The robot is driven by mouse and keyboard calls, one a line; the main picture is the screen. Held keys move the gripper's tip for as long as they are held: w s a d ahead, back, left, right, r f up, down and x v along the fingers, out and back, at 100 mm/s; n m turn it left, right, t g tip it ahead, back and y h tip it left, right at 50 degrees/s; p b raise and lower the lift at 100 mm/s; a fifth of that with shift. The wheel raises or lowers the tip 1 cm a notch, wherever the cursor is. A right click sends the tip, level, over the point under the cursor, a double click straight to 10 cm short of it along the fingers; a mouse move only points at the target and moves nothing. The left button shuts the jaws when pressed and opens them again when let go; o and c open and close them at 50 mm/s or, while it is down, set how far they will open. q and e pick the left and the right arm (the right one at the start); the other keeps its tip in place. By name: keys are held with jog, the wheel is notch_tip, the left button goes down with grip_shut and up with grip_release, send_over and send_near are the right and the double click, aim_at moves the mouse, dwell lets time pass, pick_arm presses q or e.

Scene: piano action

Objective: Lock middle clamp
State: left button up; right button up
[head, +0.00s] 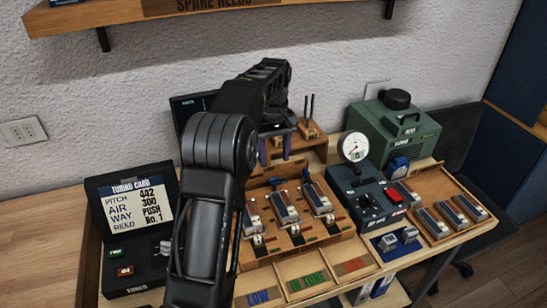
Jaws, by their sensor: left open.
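The wooden reed bench (340,240) stands in the middle of the table with three reeds side by side. The middle reed (285,207) lies in its slot, and the middle clamp (295,230) is a small metal piece at its near end. Whether this clamp is locked is too small to tell. My left gripper (275,149) points down behind the reeds, its two fingers apart and nothing seen between them. It is away from the middle clamp. My left arm covers the area left of the bench. My right gripper is not in view.
A tuning card (139,205) stands at left. Front trays include LOW (262,298) and IN TUNE (307,281). A gauge box (370,190) with a red switch, a green machine (395,130) and a rack of spare reeds (455,205) stand at right. A shelf (130,14) hangs above.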

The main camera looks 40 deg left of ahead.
aim_at(274, 178)
pick_arm(q)
jog(key=shift+w+a, duration=0.15)
jog(key=shift+s+r, duration=0.15)
jog(key=shift+s, duration=0.05)
jog(key=shift+w+f, duration=0.1)
jog(key=shift+f, duration=0.35)
jog(key=shift+f+p, duration=0.8)
jog(key=shift+f, duration=2.75)
jog(key=shift+c, duration=0.5)
grip_shut()
